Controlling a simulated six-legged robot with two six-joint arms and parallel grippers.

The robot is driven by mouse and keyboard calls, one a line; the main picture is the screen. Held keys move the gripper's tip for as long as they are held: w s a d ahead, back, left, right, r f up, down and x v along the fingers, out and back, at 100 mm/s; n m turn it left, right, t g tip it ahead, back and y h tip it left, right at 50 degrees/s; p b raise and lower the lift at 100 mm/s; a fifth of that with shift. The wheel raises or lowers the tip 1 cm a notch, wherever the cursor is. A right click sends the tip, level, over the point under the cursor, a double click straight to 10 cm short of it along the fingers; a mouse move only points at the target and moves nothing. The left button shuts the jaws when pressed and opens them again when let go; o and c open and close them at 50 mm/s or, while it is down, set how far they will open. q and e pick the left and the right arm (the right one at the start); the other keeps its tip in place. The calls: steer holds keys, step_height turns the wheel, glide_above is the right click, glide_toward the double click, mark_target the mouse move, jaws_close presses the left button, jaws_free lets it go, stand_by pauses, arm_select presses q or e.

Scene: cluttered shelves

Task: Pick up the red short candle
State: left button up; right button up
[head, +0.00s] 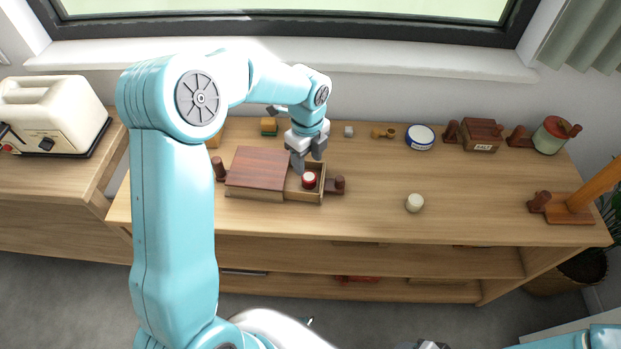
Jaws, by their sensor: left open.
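The red short candle (309,181) has a pale top and stands in the open part of a wooden box (256,172) on the shelf top. The box has a dark reddish sliding lid that covers its left part. My left gripper (307,163) is open, pointing down over the open part of the box, just above and behind the candle. It is empty, and I cannot tell whether a finger touches the candle. Of my right arm only a light blue part shows at the lower right; its gripper is not clearly in view.
A white candle (415,202) stands to the right. A cream toaster (51,113) stands at left.

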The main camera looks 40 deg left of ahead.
mark_target(308, 176)
arm_select(q)
steer(key=shift+s+d+f, duration=0.1)
steer(key=shift+s+f, duration=0.2)
steer(key=shift+f, duration=0.1)
steer(key=f, duration=0.3)
steer(key=w+f, duration=0.1)
steer(key=shift+a+f+p, duration=0.15)
steer(key=shift+a+p, duration=0.1)
steer(key=shift+p, duration=0.05)
steer(key=shift+s+f, duration=0.2)
steer(key=shift+f, duration=0.15)
steer(key=shift+w, duration=0.1)
steer(key=shift+f, duration=0.1)
steer(key=c, duration=0.8)
